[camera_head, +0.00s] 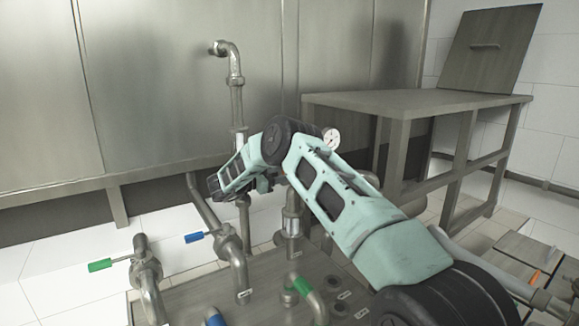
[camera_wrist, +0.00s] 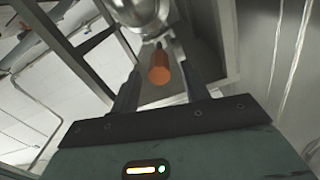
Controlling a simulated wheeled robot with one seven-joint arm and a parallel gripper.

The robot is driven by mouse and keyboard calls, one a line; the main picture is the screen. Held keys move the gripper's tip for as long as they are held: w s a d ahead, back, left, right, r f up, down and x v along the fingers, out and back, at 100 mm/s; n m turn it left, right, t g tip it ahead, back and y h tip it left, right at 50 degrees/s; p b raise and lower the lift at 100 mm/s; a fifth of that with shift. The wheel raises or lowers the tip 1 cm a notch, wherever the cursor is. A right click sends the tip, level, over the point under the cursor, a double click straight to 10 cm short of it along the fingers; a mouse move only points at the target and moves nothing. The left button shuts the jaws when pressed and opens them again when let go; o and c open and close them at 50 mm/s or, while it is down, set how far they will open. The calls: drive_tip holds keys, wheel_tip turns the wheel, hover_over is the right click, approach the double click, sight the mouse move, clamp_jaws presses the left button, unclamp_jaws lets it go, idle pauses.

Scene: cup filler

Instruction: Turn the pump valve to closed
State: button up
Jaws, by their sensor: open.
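An orange valve handle (camera_wrist: 159,70) shows in the wrist view, pointing back toward my gripper from a rounded metal valve body (camera_wrist: 138,12). My gripper (camera_wrist: 161,80) is open, with one dark finger on each side of the handle. I cannot tell if either finger touches it. In the head view my gripper's hand (camera_head: 228,183) is at the end of the arm near the upright pipe, its fingers hidden. That orange handle is not visible there, and the task does not show which valve is the pump valve.
Valves with a green handle (camera_head: 100,265) and a blue handle (camera_head: 194,238) stand at lower left. A green-handled pipe (camera_head: 302,287) rises in front. A pressure gauge (camera_head: 331,138) shows beyond my arm. A metal table (camera_head: 400,101) stands at right, with a steel wall (camera_head: 180,70) behind.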

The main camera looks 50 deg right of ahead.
drive_tip(key=shift+p+x, duration=0.5)
drive_tip(key=shift+x, duration=1.4)
clamp_jaws()
drive_tip(key=shift+s+d, duration=0.1)
drive_tip(key=shift+s, duration=0.05)
